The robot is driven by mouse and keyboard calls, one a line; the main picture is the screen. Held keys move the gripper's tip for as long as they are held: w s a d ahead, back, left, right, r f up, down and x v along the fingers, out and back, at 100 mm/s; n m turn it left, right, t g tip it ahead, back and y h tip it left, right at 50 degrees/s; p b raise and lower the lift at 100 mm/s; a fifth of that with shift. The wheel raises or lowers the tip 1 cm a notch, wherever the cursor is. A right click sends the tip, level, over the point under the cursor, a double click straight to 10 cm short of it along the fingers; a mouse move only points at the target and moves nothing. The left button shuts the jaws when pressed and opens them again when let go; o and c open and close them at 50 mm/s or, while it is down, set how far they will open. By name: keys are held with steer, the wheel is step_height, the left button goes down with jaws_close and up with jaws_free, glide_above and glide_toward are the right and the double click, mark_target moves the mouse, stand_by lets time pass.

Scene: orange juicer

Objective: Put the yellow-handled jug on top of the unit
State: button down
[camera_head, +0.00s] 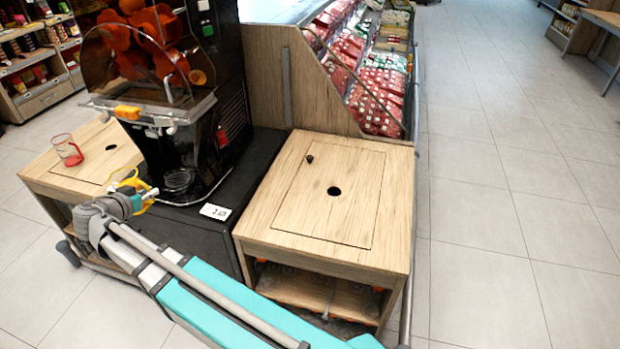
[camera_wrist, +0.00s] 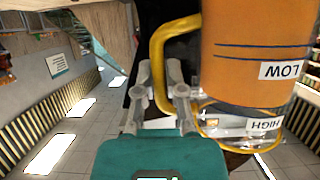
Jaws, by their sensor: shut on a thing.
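The yellow-handled jug (camera_wrist: 255,60) fills the right of the wrist view. It is clear, holds orange juice, and has "LOW" and "HIGH" labels that read upside down there. My gripper (camera_wrist: 163,84) is shut on its yellow handle (camera_wrist: 158,50). In the head view my gripper (camera_head: 143,194) is at the front of the juicer, and only part of the yellow handle (camera_head: 130,181) shows; most of the jug is hard to make out. A wooden unit (camera_head: 290,215) with a round hole and a small dark knob on its top stands right of the juicer. Its top is bare.
The orange juicer (camera_head: 190,115) stands on a dark base (camera_head: 245,160) with a price card (camera_head: 215,211). A wooden panel (camera_head: 300,85) rises behind the right unit. Open floor lies to the right.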

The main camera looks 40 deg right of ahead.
step_height(320, 180, up, 14)
steer(key=p, duration=1.3)
